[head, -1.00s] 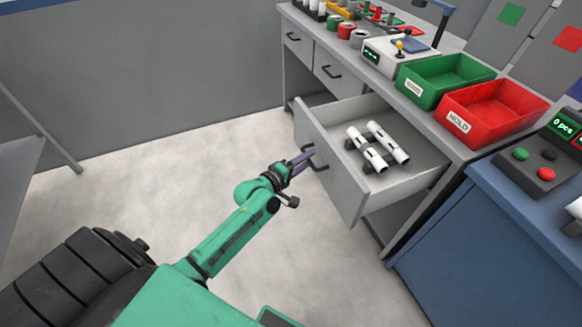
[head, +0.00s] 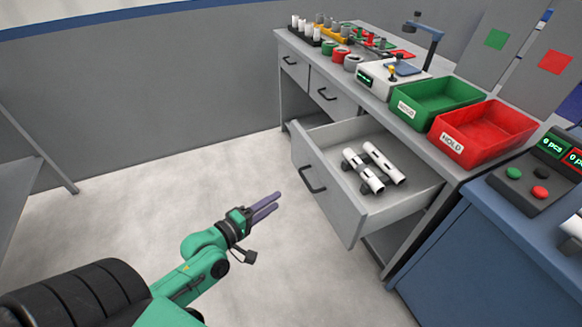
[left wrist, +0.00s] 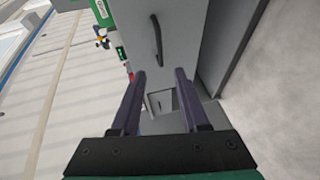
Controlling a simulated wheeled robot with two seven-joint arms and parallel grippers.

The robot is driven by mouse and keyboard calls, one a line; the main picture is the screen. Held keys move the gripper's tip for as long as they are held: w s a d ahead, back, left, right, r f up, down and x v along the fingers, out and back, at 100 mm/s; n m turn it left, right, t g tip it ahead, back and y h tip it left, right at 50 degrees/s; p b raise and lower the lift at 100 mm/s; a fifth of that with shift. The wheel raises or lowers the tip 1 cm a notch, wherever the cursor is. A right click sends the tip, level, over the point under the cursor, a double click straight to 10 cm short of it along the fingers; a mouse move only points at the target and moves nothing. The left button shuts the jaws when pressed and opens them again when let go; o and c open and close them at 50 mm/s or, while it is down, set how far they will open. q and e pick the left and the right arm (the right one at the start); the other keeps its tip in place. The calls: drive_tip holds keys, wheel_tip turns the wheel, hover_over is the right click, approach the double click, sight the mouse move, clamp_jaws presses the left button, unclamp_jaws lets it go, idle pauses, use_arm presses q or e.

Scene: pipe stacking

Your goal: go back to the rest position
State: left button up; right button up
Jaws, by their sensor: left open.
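My left gripper (head: 272,204) is in the head view, over the floor to the left of the open drawer (head: 326,206). Its two purple fingers are apart, with nothing between them, and it does not touch the drawer handle (head: 312,180). In the left wrist view the open fingers (left wrist: 160,78) point at the grey drawer front, and a dark handle (left wrist: 156,40) shows beyond them. My right gripper is in neither view.
The drawer sticks out from the workbench and holds white pipes (head: 383,163). A green bin (head: 432,104) and a red bin (head: 486,132) stand on the bench. A blue cabinet (head: 460,250) stands at the right. The floor (head: 130,215) at the left is clear.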

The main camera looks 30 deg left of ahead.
use_arm(q)
drive_tip(key=s+a+f+m+g+y+p, duration=0.1)
drive_tip(key=s+a+f+m+g+p, duration=0.15)
drive_tip(key=f, duration=0.45)
drive_tip(key=s+a+f+m+g+y+p, duration=0.1)
drive_tip(key=s+a+f+m+g+y, duration=0.1)
drive_tip(key=s+f, duration=0.3)
drive_tip(key=s+a+f+m+g+y+p, duration=0.1)
drive_tip(key=s+a+f+m+g+p, duration=0.1)
drive_tip(key=f, duration=0.6)
drive_tip(key=s+d+f+m+g+p, duration=0.2)
drive_tip(key=s+f+m+g, duration=0.2)
drive_tip(key=s, duration=0.7)
drive_tip(key=s+d+f+m+g+p, duration=0.2)
drive_tip(key=s+f+m, duration=0.4)
drive_tip(key=s, duration=0.5)
wheel_tip(320, 180, down, 2)
drive_tip(key=shift+d+f+g+y, duration=0.1)
drive_tip(key=shift+d+g+y, duration=0.2)
drive_tip(key=shift+d+g, duration=0.6)
